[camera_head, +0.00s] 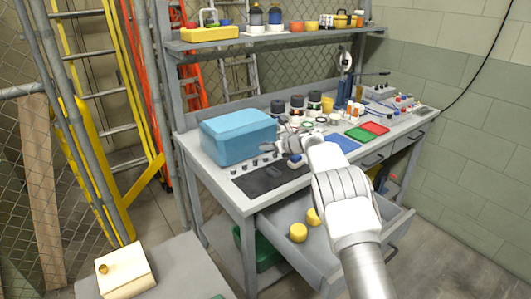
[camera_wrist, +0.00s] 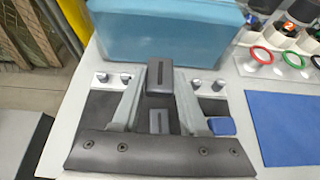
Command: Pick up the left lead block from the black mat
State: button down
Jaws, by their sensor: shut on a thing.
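My gripper (camera_wrist: 160,82) is shut on a dark grey lead block (camera_wrist: 160,76) with a slot in its top, held between the fingertips. In the head view my gripper (camera_head: 277,148) is over the back of the black mat (camera_head: 258,183), and the held block (camera_head: 266,148) is small there. A second dark block (camera_wrist: 159,121) shows between my fingers, nearer the palm; in the head view this block (camera_head: 273,171) sits on the mat. I cannot tell how far the held block is above the mat.
A large blue box (camera_head: 238,137) stands close behind the gripper. Small metal weights (camera_wrist: 208,85) sit on both sides of my fingers. A small blue block (camera_wrist: 222,126) lies right of them. A blue mat (camera_head: 343,143) is further right. An open drawer (camera_head: 290,225) juts out below.

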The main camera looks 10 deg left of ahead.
jog(key=shift+w+d+r+p, duration=0.2)
jog(key=shift+w+r, duration=0.25)
jog(key=shift+w, duration=0.15)
jog(key=shift+w+d+r+p, duration=0.2)
jog(key=shift+w+r, duration=0.25)
jog(key=shift+w, duration=0.15)
jog(key=shift+a, duration=0.1)
